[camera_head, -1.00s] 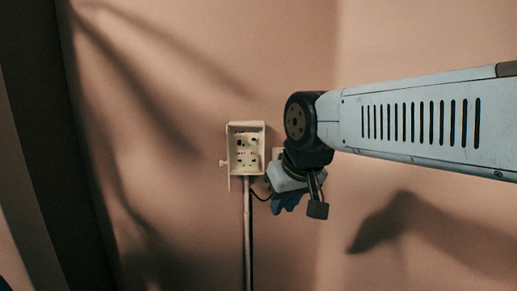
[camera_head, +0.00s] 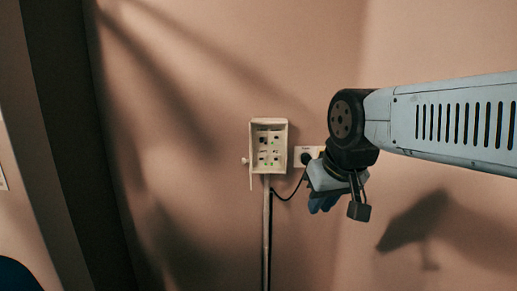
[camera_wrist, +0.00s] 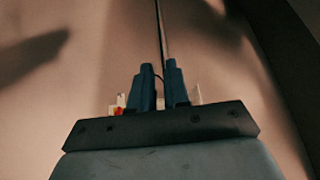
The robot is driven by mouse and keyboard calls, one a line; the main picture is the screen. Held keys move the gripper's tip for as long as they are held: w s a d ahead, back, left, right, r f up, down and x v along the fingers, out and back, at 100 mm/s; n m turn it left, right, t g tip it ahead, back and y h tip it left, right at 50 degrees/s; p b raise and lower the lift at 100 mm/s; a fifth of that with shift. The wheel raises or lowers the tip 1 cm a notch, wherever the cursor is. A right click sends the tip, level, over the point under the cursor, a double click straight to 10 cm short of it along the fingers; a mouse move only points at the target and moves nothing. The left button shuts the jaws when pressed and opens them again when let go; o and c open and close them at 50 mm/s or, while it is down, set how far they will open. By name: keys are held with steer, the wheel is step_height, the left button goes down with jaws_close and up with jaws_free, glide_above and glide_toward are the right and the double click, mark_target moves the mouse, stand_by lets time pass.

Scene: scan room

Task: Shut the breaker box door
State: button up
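The breaker box (camera_head: 284,130) is a small cream box on the wall, its front open, with rows of switches inside. Its door (camera_head: 251,172) stands out at the left side, seen almost edge-on, with a pale knob (camera_head: 244,160) to its left. My gripper (camera_head: 322,203), with blue fingers, is to the right of the box and lower, apart from it in the picture. In the wrist view the two blue fingers (camera_wrist: 159,78) stand upright with a narrow gap and nothing held. Pale pieces show behind them; the fingers and gripper body hide most of that area.
A white wall socket (camera_head: 300,152) with a black plug and cord is right of the box, close to my gripper. A pipe (camera_head: 266,235) runs down below the box. A dark upright band (camera_head: 70,140) is at the left. The wall left of the box is bare.

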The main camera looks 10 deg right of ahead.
steer(key=shift+w+r, duration=0.15)
steer(key=shift+r, duration=0.05)
steer(key=shift+c, duration=0.7)
steer(key=shift+g+h, duration=0.6)
steer(key=shift+g, duration=0.1)
steer(key=w+r, duration=0.1)
steer(key=w+a+r, duration=0.1)
steer(key=w, duration=0.1)
steer(key=w+a+r, duration=0.1)
steer(key=w, duration=0.1)
steer(key=shift+w+a+r, duration=0.15)
steer(key=shift+w+a, duration=0.05)
steer(key=shift+a, duration=0.05)
jaws_close()
steer(key=w+a+r+m+h, duration=0.1)
steer(key=w+a+r+h, duration=0.2)
steer(key=w+a, duration=0.65)
steer(key=w+a+r+m+h, duration=0.1)
steer(key=w+a+r+h, duration=0.1)
steer(key=w+a, duration=0.8)
steer(key=w+d+f, duration=0.1)
steer(key=d+f, duration=0.7)
steer(key=shift+w+d, duration=0.25)
steer(key=shift+w, duration=0.1)
steer(key=shift+s, duration=0.15)
